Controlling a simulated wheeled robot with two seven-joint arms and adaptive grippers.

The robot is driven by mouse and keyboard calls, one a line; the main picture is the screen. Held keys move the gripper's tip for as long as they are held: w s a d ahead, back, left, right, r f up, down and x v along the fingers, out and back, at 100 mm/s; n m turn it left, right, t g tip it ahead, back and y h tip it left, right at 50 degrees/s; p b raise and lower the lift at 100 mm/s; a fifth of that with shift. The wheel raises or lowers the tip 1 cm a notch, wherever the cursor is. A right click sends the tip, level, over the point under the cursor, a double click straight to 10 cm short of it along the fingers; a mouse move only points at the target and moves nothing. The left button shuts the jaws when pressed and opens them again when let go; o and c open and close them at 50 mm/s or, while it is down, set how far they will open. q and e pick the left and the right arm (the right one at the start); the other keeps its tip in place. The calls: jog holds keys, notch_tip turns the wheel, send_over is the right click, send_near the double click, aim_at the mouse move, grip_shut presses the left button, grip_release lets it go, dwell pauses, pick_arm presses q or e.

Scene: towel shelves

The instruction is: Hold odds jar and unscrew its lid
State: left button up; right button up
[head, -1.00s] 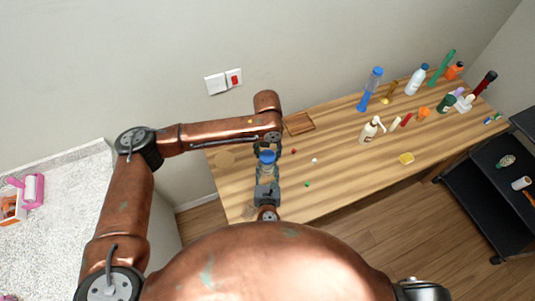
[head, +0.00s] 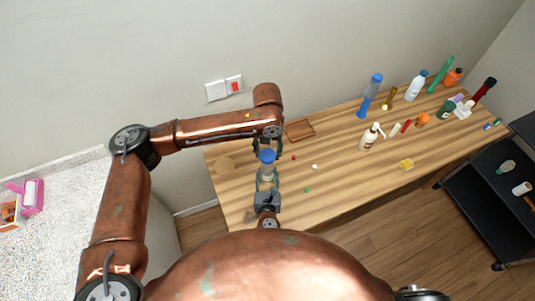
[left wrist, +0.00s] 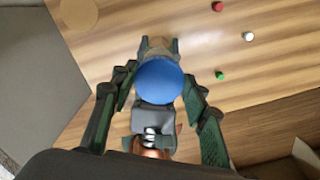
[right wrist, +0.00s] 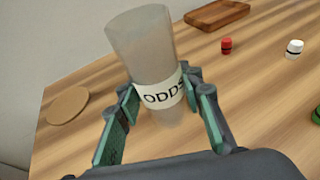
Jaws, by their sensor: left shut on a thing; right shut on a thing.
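The odds jar (right wrist: 150,55) is a translucent cylinder with a white "ODDS" label. My right gripper (right wrist: 160,100) is shut around its lower part; it also shows in the head view (head: 267,190). In the right wrist view the jar's top is bare, with no lid on it. The round blue lid (left wrist: 160,82) sits between the fingers of my left gripper (left wrist: 158,90), which is shut on it. In the head view the lid (head: 267,155) is just above the jar (head: 266,172); the gap is hard to see there. In the left wrist view the lid hides most of the jar.
On the wooden table (head: 340,165) lie a round coaster (head: 224,164), a wooden tray (head: 300,130) and small red (right wrist: 226,46), white (right wrist: 294,48) and green caps. Several bottles stand at the right end. A black cart (head: 490,190) is beyond. Mid-table is largely clear.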

jog(key=o, duration=1.2)
jog(key=shift+o, duration=0.2)
